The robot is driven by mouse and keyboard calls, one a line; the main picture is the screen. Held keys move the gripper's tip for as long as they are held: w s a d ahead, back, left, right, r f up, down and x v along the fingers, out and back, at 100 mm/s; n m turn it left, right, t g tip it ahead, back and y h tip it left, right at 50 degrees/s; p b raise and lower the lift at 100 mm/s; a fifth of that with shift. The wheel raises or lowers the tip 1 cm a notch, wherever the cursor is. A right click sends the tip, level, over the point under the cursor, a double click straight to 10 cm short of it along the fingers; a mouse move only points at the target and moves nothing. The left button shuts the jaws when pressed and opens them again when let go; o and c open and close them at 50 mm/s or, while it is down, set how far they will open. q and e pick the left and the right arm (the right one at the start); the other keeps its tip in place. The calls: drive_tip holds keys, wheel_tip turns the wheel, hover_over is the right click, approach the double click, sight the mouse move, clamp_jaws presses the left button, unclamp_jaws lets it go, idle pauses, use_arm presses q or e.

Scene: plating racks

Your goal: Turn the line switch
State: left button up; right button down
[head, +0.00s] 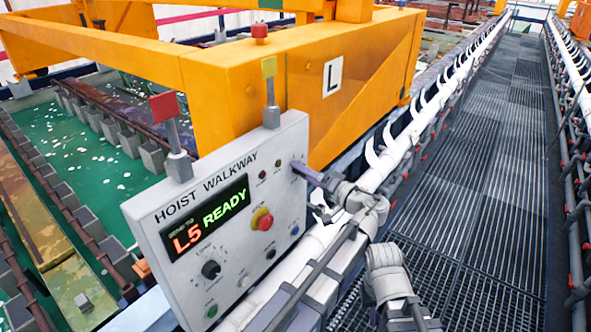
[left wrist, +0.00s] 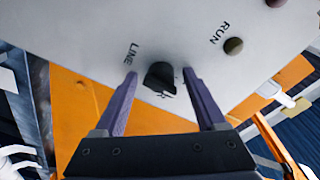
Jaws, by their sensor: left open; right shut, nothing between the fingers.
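The line switch is a black knob (left wrist: 160,78) beside the word LINE on a pale panel in the left wrist view. My left gripper (left wrist: 158,76) is open, with one finger on each side of the knob; I cannot tell whether they touch it. In the head view my left gripper (head: 299,167) is at the right edge of the grey HOIST WALKWAY panel (head: 148,228) and hides the switch. The panel display (head: 205,217) reads L5 READY. Part of my right arm shows low at the centre right; its fingers are not visible.
The panel also carries a red push button (head: 265,221), another black knob (head: 211,269) and several small buttons. A yellow hoist frame (head: 225,80) stands behind it. White hooked rails and a grated walkway (head: 490,150) run along the right.

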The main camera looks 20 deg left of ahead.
use_arm(q)
drive_tip(key=shift+s+d, duration=0.1)
drive_tip(key=shift+d, duration=0.15)
drive_tip(key=shift+d+r, duration=0.1)
drive_tip(key=shift+c, duration=0.5)
drive_tip(key=shift+a, duration=0.2)
drive_tip(key=c, duration=0.3)
clamp_jaws()
drive_tip(key=m, duration=0.3)
drive_tip(key=m+p, duration=0.1)
drive_tip(key=m, duration=0.3)
drive_tip(key=m+g+p, duration=0.1)
drive_tip(key=m, duration=0.3)
drive_tip(key=shift+w+d+r, duration=0.1)
drive_tip(key=shift+w+r, duration=0.15)
drive_tip(key=shift+m+h, duration=0.3)
